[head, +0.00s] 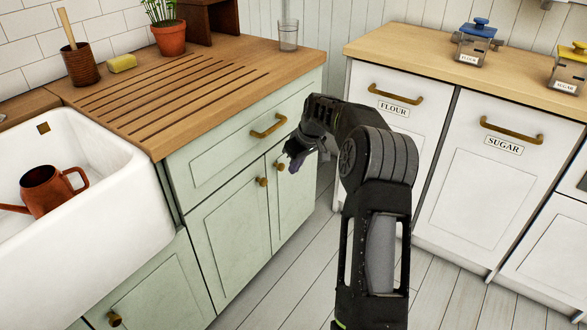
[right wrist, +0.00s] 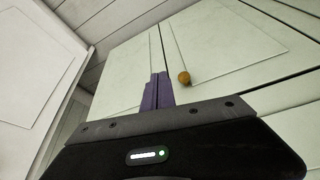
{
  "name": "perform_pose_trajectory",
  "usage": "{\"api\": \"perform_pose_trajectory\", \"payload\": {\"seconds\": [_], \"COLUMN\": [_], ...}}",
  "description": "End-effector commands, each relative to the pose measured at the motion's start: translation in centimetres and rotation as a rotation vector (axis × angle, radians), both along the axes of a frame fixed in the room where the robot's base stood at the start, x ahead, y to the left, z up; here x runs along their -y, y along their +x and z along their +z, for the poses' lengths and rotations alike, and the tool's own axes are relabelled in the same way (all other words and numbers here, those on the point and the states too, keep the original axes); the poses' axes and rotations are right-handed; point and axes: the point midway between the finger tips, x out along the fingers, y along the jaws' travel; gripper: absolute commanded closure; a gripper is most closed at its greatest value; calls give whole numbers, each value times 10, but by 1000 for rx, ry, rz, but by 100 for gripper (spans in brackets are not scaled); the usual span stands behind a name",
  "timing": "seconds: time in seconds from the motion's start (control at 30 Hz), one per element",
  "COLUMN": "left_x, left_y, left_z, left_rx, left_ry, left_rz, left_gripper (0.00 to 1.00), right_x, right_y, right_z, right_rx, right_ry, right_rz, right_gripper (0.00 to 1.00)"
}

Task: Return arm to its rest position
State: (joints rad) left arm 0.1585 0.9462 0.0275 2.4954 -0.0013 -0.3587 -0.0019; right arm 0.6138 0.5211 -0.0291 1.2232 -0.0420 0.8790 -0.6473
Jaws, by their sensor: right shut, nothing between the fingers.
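My right arm (head: 378,210) rises from the bottom of the head view and bends over to the left. Its gripper (head: 297,155) hangs in front of the pale green cabinet doors (head: 238,220), near their brass knobs. In the right wrist view the two purple fingers of the gripper (right wrist: 158,90) are shut together with nothing between them. A brass knob (right wrist: 184,78) shows just right of the fingertips there. I cannot tell whether the fingers touch the door. My left gripper is not in view.
A wooden counter (head: 225,75) carries a potted plant (head: 168,30) and a glass (head: 288,35). A white sink (head: 110,215) at left holds a rust-red watering can (head: 50,188). White flour (head: 395,135) and sugar (head: 490,185) cabinets stand at right. Open plank floor (head: 300,265) lies between.

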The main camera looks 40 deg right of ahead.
Motion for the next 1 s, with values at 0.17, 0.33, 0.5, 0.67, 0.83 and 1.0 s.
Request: {"api": "perform_pose_trajectory", "payload": {"seconds": [0.17, 0.33, 0.5, 0.67, 0.83, 1.0], "left_x": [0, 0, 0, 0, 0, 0], "left_y": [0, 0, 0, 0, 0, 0], "left_z": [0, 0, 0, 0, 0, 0], "left_rx": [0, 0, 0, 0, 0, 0], "left_ry": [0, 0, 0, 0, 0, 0], "left_rz": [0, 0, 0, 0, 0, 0], "left_gripper": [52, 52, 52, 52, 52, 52], "right_x": [0, 0, 2, 10, -48, -156], "right_y": [0, 0, 3, 20, 24, 3], "right_z": [0, 0, 1, -7, -93, -178], "right_rx": [0, 0, 11, 102, 143, 116], "right_ry": [0, 0, 2, -11, 70, 182], "right_rz": [0, 0, -27, -148, -276, -320], "right_gripper": [100, 100, 100, 100, 100, 100]}}
